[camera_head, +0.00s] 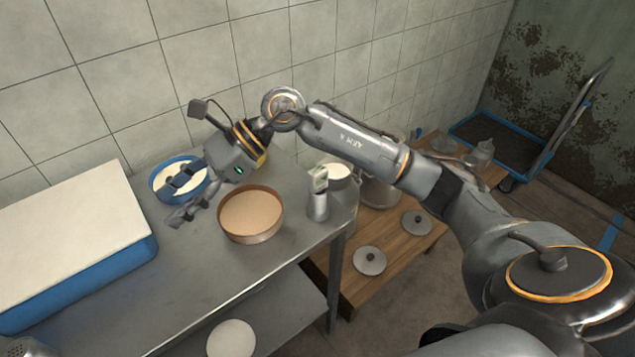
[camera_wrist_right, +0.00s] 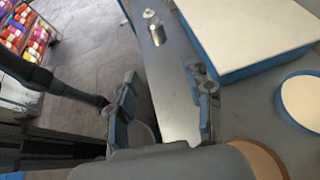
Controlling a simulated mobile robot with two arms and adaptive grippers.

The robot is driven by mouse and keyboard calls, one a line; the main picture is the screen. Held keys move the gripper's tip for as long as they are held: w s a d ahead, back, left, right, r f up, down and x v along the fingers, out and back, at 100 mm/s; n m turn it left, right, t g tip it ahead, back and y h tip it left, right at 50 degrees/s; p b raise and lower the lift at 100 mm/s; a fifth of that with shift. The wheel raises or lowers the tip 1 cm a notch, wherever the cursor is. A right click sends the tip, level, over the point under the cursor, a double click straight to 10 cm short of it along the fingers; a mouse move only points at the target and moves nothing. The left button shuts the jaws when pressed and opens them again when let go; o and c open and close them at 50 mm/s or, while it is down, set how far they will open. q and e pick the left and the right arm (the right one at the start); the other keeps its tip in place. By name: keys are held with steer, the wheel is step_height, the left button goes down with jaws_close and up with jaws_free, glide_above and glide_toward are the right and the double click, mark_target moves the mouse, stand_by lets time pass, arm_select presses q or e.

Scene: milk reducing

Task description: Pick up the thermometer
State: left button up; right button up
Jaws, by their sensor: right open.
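A pale upright item with a small green patch, which looks like the thermometer (camera_head: 319,178), stands in a small metal cup (camera_head: 318,208) near the right end of the metal table. Its lower part is hidden in the cup. My right gripper (camera_head: 182,199) is open and empty above the table, left of the thermometer, with the round brown-rimmed pan between them. In the right wrist view my open fingers (camera_wrist_right: 166,105) have nothing between them, and the thermometer does not show there. My left gripper is not in view.
The brown-rimmed pan (camera_head: 251,238) and a blue-rimmed round container (camera_head: 160,190) are close to my right gripper. A large blue box with a white top (camera_head: 144,247) fills the table's left. A white-filled pot (camera_head: 337,170) is behind the cup. A lower wooden bench (camera_head: 388,262) holds lids.

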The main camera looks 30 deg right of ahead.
steer(key=w+d+f+n+h, duration=0.25)
steer(key=d+h, duration=0.45)
steer(key=d, duration=0.6)
step_height(320, 180, up, 3)
steer(key=m+h, duration=0.1)
steer(key=h, duration=0.5)
glide_above(318, 169)
steer(key=shift+g, duration=0.3)
step_height(318, 169, down, 8)
steer(key=shift+a+r, duration=0.1)
steer(key=shift+a, duration=0.05)
step_height(318, 169, down, 5)
steer(key=p, duration=0.2)
steer(key=shift+s+r+p, duration=0.1)
steer(key=shift+p, duration=0.25)
steer(key=shift+f, duration=0.3)
steer(key=shift+c, duration=0.4)
jaws_close()
